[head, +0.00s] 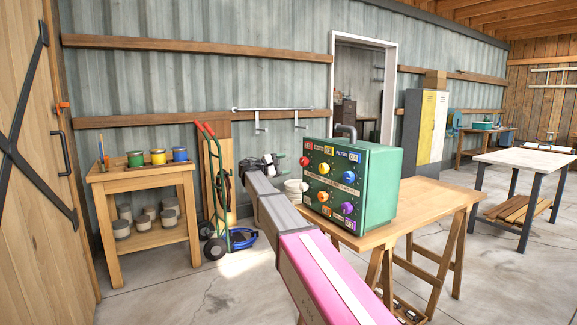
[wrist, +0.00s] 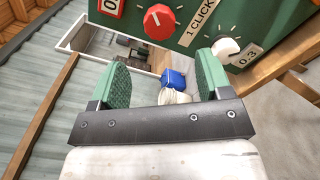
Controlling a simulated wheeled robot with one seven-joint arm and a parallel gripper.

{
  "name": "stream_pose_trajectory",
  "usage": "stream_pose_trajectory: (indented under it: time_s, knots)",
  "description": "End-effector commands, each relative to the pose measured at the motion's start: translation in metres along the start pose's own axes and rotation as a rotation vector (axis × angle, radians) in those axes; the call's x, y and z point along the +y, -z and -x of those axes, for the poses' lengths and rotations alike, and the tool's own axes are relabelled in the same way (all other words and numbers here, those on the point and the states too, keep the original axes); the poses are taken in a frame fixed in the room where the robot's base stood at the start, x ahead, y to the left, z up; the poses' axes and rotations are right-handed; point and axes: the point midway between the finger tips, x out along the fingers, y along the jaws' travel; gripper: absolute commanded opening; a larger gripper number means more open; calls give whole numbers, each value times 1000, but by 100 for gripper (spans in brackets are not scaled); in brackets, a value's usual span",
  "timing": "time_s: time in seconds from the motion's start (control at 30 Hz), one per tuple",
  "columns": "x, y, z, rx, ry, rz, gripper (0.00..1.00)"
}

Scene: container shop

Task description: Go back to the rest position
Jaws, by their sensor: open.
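My gripper (wrist: 156,82) is open and empty in the wrist view, its two green pads wide apart. In the head view my gripper (head: 283,160) is at the left side of the green control box (head: 377,185), partly hidden by my own arm. The box stands on a wooden trestle table (head: 432,200) and has coloured knobs on its front. In the wrist view the box's panel (wrist: 262,32) fills the top right, with a red knob (wrist: 159,22) and a white knob (wrist: 226,48) beyond the fingers. I see no contact between the fingers and the box.
A wooden stand (head: 146,177) with paint pots is on the left, beside a hand truck (head: 216,200). A white stack (head: 293,188) sits left of the box. A pale-topped table (head: 525,162) stands at right. The concrete floor (head: 185,285) in front of the stand is clear.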

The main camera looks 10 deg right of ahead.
Motion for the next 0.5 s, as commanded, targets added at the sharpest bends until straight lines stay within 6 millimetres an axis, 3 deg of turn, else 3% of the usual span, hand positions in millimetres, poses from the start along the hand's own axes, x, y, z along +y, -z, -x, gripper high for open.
stream_pose_trajectory:
  time_s: [0.33,0.43,0.5]
  knots:
    - [-5,0,0,3,6,-2,72]
    - [-29,1,-6,27,41,-15,72]
    - [-60,2,-12,58,92,-35,72]
